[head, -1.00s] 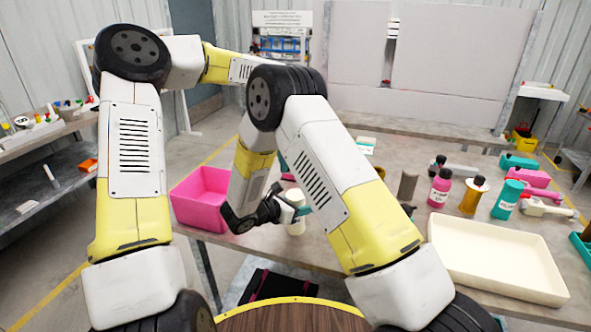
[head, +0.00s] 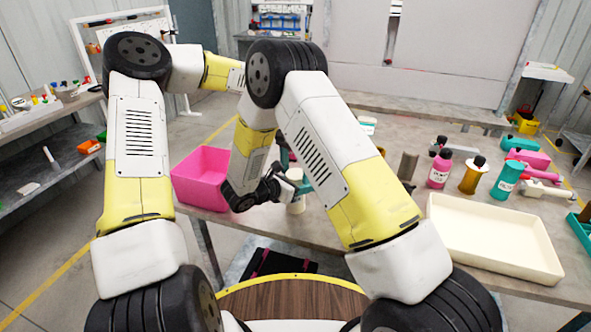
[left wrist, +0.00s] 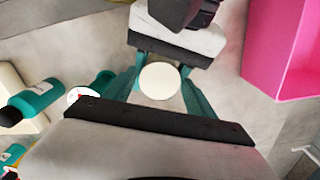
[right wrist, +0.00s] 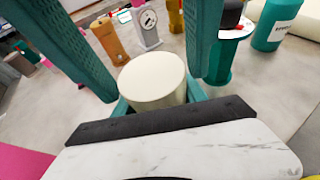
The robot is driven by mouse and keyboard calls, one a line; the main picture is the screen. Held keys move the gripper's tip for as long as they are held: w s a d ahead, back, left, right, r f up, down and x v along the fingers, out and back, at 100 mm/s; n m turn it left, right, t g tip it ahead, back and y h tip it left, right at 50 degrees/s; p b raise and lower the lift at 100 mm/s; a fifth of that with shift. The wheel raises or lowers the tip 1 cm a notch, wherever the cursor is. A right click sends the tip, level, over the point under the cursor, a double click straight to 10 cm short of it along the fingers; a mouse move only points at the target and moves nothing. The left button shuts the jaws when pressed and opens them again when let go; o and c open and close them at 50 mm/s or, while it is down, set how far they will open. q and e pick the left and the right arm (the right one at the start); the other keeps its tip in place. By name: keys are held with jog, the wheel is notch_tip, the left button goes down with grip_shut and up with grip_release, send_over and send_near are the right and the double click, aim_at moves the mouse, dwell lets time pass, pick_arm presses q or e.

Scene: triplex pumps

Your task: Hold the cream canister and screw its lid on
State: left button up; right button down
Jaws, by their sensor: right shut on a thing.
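The cream canister (head: 296,207) stands upright at the front of the table, partly hidden by my grippers. Its round cream top, seemingly the lid (left wrist: 159,81), faces up in the left wrist view and also shows in the right wrist view (right wrist: 152,78). I cannot see a seam or how the lid is seated. My left gripper (head: 290,187) is at the top, its teal fingers open on either side of the lid with narrow gaps. My right gripper (right wrist: 158,97) is shut on the canister from the opposite side; my arm hides most of it in the head view.
A pink bin (head: 203,180) stands left of the canister. A cream tray (head: 495,262) lies at the front right. Behind it stand a pink bottle (head: 440,169), an amber bottle (head: 472,176) and a teal bottle (head: 506,181). A grey-brown post (head: 408,165) stands nearer the canister.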

pick_arm(q)
jog(key=c, duration=1.2)
jog(key=shift+m, duration=1.7)
jog(key=o, duration=1.5)
jog(key=shift+o, duration=0.2)
jog(key=shift+r, duration=2.25)
jog(key=shift+r, duration=0.1)
jog(key=shift+c, duration=0.4)
